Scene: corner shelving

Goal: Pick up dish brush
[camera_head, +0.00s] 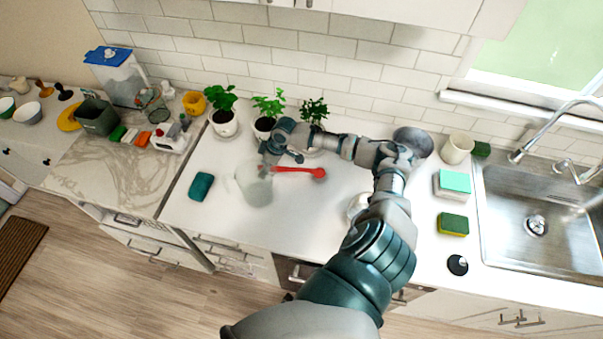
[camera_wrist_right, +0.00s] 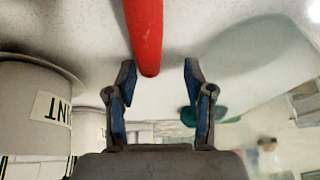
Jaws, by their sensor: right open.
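A red long-handled tool with a rounded end, which looks like the dish brush (camera_head: 318,173), is at the middle of the white counter, beside a frosted translucent container (camera_head: 253,188). Its red handle (camera_wrist_right: 146,35) shows in the right wrist view, with its end near the gap between my fingertips. My right gripper (camera_head: 274,152) is over the counter near the container and the handle. In the wrist view my right gripper (camera_wrist_right: 160,78) is open, with visible space on both sides of the handle end. The brush's bristles cannot be made out. My left gripper is not in view.
Potted herbs (camera_head: 223,120) stand along the back wall. A teal cloth or sponge (camera_head: 201,186) lies left of the container. Sponges (camera_head: 453,224) and the sink (camera_head: 540,220) are to the right. A labelled white pot (camera_wrist_right: 35,110) is close on the wrist view's left.

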